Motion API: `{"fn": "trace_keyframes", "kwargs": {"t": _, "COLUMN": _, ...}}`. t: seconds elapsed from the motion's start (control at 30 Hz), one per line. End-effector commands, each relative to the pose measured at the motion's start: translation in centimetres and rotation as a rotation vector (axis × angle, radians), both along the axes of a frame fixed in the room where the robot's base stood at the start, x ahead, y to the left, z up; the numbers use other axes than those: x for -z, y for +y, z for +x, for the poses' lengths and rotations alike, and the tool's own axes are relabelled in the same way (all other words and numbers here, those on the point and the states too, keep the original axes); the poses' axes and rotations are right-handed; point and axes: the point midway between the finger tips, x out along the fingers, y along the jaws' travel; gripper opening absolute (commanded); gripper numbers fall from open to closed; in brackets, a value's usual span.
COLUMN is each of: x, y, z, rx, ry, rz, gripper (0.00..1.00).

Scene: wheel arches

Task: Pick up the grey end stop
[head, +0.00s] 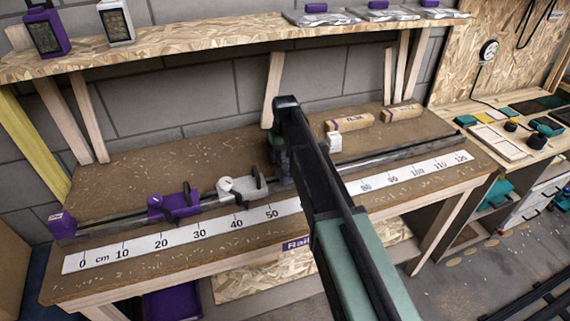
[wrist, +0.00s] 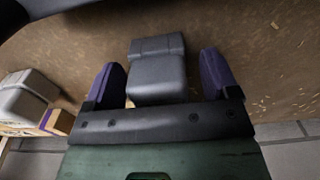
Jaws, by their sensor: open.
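The grey end stop (wrist: 157,72) is a dark grey block with a stepped top in the middle of the wrist view, on the brown bench top. My gripper (wrist: 161,64) is open, with one purple-tipped finger on each side of the block. A narrow gap shows at each side, and neither finger clearly touches it. In the head view my arm reaches over the bench and hides the end stop. Only part of my gripper (head: 279,165) shows there, beside the rail, and its fingertips cannot be made out.
A pale block (head: 334,143) stands close to cardboard boxes (head: 348,122) on the bench. The rail carries a purple carriage (head: 170,206) and a white carriage (head: 242,187), with a purple end piece (head: 62,224) at its left. A shelf (head: 200,48) overhangs the back.

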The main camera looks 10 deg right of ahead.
Motion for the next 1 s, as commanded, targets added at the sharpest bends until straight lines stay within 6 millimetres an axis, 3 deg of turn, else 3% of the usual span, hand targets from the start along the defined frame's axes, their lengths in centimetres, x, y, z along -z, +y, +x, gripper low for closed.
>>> {"fn": "trace_keyframes", "kwargs": {"t": 0.2, "x": 0.0, "y": 0.0, "z": 0.0, "rx": 0.000, "ry": 0.000, "rz": 0.000, "gripper": 0.78}}
{"fn": "trace_keyframes", "kwargs": {"t": 0.53, "x": 0.0, "y": 0.0, "z": 0.0, "rx": 0.000, "ry": 0.000, "rz": 0.000, "gripper": 0.27}}
{"fn": "trace_keyframes", "kwargs": {"t": 0.8, "x": -0.4, "y": 0.0, "z": 0.0, "rx": 0.000, "ry": 0.000, "rz": 0.000, "gripper": 0.26}}
{"fn": "trace_keyframes", "kwargs": {"t": 1.0, "x": -4.1, "y": 0.0, "z": 0.0, "rx": 0.000, "ry": 0.000, "rz": 0.000, "gripper": 0.26}}
